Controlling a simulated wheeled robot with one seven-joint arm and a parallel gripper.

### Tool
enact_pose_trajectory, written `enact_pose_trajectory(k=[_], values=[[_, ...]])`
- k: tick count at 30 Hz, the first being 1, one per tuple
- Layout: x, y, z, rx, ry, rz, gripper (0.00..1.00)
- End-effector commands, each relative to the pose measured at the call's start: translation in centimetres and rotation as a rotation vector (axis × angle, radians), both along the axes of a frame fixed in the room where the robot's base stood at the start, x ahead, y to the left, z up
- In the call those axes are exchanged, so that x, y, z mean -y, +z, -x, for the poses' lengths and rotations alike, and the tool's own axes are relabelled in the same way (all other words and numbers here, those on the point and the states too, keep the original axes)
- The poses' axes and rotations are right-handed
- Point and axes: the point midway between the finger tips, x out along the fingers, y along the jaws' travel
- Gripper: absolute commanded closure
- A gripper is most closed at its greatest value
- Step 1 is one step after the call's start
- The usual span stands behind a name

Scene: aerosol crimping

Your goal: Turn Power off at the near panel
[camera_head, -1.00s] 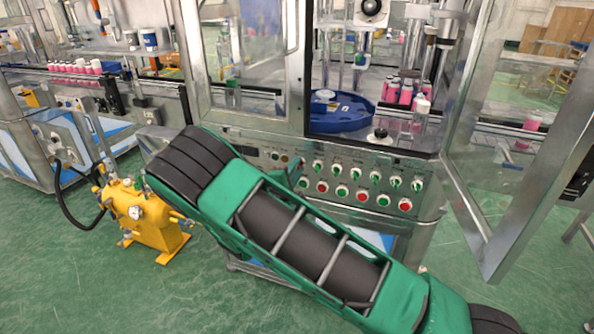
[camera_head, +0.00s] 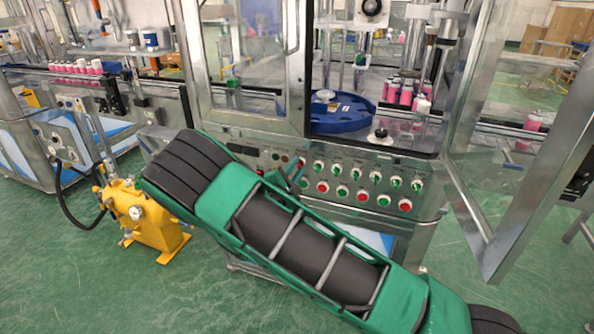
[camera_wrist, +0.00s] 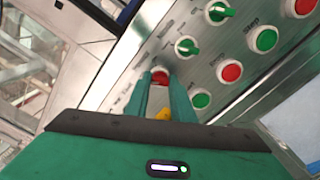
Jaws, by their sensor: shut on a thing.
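The near panel (camera_head: 340,176) is a steel strip of knobs and buttons on the front of the machine. In the wrist view, a red knob (camera_wrist: 160,75) sits at the left end of the control rows, between the tips of my gripper (camera_wrist: 160,88). My green fingers are shut on this knob from both sides. A small yellow part (camera_wrist: 163,114) shows between the fingers lower down. The knob's label is too blurred to read, and its angle is hard to tell. In the head view my gripper (camera_head: 296,174) is at the panel's left part and the knob is hidden.
Green selector knobs (camera_wrist: 187,46) and red and green push buttons (camera_wrist: 230,71) lie close to the right of my fingers. An open glass door (camera_head: 520,140) stands out at the right. A yellow pump unit (camera_head: 150,218) stands on the floor at left.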

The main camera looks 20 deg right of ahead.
Motion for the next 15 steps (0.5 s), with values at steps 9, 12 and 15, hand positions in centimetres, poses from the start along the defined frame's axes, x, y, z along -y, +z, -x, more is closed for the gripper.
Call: enact_pose_trajectory(k=[9, 12, 15], values=[[-0.2, -0.4, 0.07, -0.007, 0.003, -0.004, 0.59], [-0.13, -0.3, 0.05, -0.005, 0.002, -0.003, 0.59], [-0.21, -0.25, 0.19, -0.004, 0.002, -0.002, 0.59]])
